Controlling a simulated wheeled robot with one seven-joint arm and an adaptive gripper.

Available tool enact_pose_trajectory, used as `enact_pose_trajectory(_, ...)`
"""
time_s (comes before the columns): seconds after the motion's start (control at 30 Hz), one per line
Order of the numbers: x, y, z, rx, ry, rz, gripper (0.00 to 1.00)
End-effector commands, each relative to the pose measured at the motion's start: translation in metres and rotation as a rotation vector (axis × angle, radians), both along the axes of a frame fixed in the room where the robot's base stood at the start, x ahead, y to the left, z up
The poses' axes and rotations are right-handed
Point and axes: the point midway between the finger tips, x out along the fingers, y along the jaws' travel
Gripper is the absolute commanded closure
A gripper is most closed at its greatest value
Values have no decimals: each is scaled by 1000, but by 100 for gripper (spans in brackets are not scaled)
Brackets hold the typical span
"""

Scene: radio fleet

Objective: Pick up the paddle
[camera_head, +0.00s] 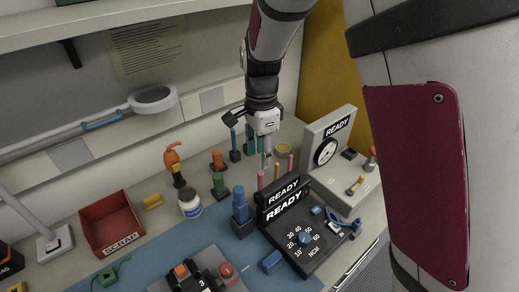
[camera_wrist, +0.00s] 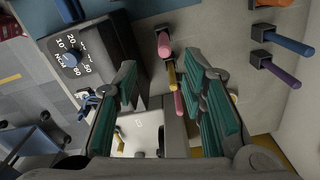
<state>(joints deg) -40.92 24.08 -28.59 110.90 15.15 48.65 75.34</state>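I cannot tell which thing in these views is the paddle. My gripper (camera_head: 260,148) hangs over the back of the bench, behind the black READY box (camera_head: 284,205). In the wrist view my gripper (camera_wrist: 160,75) has its two teal-padded fingers apart, with nothing held between them. Beyond the gap stand a pink peg (camera_wrist: 164,44), a yellow peg (camera_wrist: 171,76) and a second pink peg (camera_wrist: 179,104), apparently below the fingertips. In the head view pink pegs (camera_head: 276,171) show just beneath and beside the gripper.
A grey gauge box (camera_head: 318,133) stands right of the gripper. Left are a blue peg block (camera_head: 241,214), a white jar (camera_head: 190,204), an orange-topped bottle (camera_head: 173,160) and a red SCRAP bin (camera_head: 108,222). A blue mat (camera_head: 150,258) covers the front.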

Motion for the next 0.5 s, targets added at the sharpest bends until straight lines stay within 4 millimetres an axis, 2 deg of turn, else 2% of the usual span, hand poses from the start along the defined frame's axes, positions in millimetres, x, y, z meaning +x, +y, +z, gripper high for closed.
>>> enact_pose_trajectory(0.4,1,-1,-69,-3,3,-3,62)
enact_pose_trajectory(0.5,1,0,-80,-2,3,-3,62)
